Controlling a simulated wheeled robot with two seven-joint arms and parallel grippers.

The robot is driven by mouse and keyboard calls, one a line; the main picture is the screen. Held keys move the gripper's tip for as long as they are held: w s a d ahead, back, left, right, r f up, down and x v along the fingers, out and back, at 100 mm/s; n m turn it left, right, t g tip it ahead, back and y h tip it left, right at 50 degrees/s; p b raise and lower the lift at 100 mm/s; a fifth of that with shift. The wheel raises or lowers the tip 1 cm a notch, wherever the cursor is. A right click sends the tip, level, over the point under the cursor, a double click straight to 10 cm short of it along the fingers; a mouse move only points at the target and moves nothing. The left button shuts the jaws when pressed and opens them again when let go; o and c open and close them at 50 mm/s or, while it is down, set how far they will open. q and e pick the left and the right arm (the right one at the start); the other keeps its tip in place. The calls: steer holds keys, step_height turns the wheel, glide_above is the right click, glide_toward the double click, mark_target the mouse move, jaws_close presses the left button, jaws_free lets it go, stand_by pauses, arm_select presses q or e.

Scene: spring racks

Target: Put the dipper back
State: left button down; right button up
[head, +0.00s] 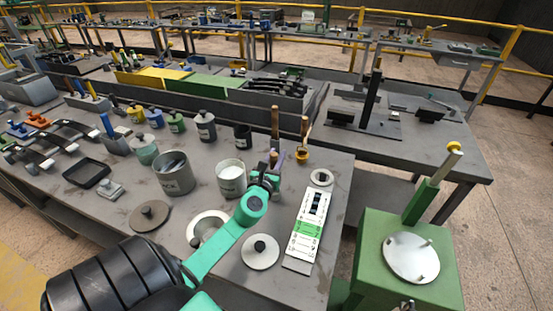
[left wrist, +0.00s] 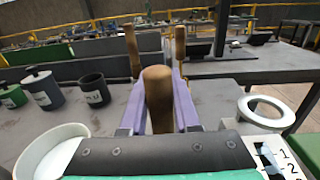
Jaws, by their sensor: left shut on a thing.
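My left gripper (head: 276,166) is over the bench, just right of the can with white contents (head: 231,185). In the left wrist view its purple fingers (left wrist: 160,110) are shut on an upright wooden handle (left wrist: 157,88), which I take to be the dipper. The dipper's lower end is hidden behind the gripper. Two other upright wooden handles stand beyond it, a left one (head: 275,122) and a right one (head: 304,128). They also show in the left wrist view, left (left wrist: 132,50) and right (left wrist: 180,45). A small yellow-brown cup (head: 302,155) sits by the right handle's foot. My right gripper is not in view.
A grey can (head: 174,182) stands left of the white-filled can. Round lids (head: 261,252) lie on the bench front. A white ring (head: 321,177) and a numbered board (head: 301,247) lie to the right. A dark cup (head: 242,138) stands behind. A green stand (head: 395,285) is at the right.

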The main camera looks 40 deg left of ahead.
arm_select(q)
steer(key=shift+f+b, duration=0.25)
steer(key=shift+b, duration=0.1)
steer(key=c, duration=0.6)
jaws_free()
steer(key=shift+r, duration=0.1)
steer(key=shift+c, duration=0.2)
steer(key=b+v, duration=0.2)
steer(key=v, duration=1)
steer(key=shift+r, duration=0.2)
steer(key=shift+f, duration=0.1)
